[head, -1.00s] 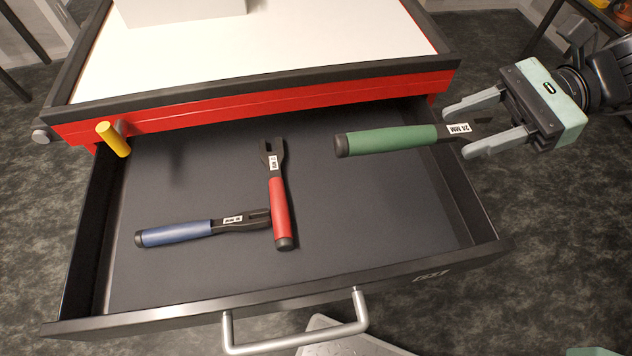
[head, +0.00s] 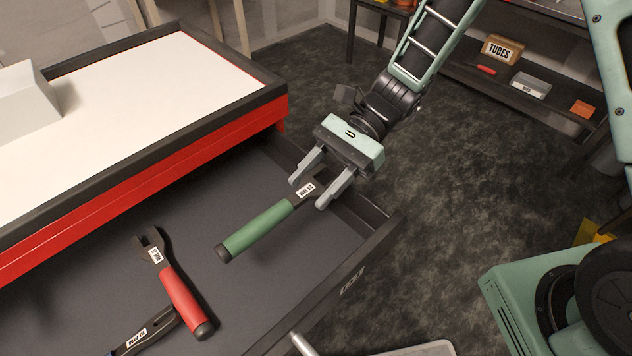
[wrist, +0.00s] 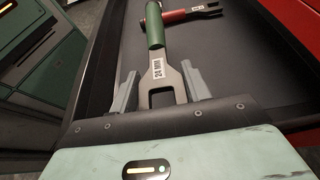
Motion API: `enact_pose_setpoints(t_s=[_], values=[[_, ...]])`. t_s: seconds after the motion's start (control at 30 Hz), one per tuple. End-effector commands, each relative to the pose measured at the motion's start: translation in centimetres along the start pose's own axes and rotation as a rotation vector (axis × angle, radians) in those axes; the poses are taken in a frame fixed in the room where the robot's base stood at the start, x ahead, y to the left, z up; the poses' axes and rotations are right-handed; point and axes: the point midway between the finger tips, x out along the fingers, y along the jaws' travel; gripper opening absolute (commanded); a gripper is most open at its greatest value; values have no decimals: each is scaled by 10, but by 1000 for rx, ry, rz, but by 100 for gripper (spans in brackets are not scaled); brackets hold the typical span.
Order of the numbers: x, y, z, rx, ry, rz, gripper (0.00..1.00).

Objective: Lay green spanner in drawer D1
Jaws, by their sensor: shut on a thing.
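The green spanner (head: 258,231) has a green handle, a dark metal forked head and a white label reading 24 MM in the wrist view (wrist: 155,28). My gripper (head: 309,191) is shut on its metal head end, with the handle pointing down-left in the head view, over the open drawer (head: 215,180). My gripper is at the drawer's right side. I cannot tell how far the spanner is above the drawer floor. The drawer front bears a label too small to read. The fingers also show in the wrist view (wrist: 160,90).
A red-handled spanner (head: 180,302) and a blue-handled one, its dark head (head: 145,332) showing, lie in the drawer. The red cabinet (head: 140,187) with a white top stands behind. Bare drawer floor lies left of the green handle. A shelf (head: 480,85) stands back right.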

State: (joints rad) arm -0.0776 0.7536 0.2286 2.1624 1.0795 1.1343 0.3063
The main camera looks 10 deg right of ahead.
Motion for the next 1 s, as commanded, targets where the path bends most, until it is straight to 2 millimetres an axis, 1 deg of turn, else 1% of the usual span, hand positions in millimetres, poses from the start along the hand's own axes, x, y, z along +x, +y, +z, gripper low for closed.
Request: enact_pose_setpoints(t_s=[0.07, 0.3, 0.7, 0.8, 0.83, 0.87, 0.9, 1.0], values=[[3, 0, -6, 0, -1, 0, 18], [2, 0, -6, -1, 0, 0, 18], [7, 0, -16, -1, -2, 0, 18], [7, 0, -16, -2, -1, 0, 18], [7, 0, -17, -1, 0, 0, 50], [7, 0, -17, -1, 0, 0, 58], [7, 0, -17, -1, 0, 0, 69], [7, 0, -17, -1, 0, 0, 69]])
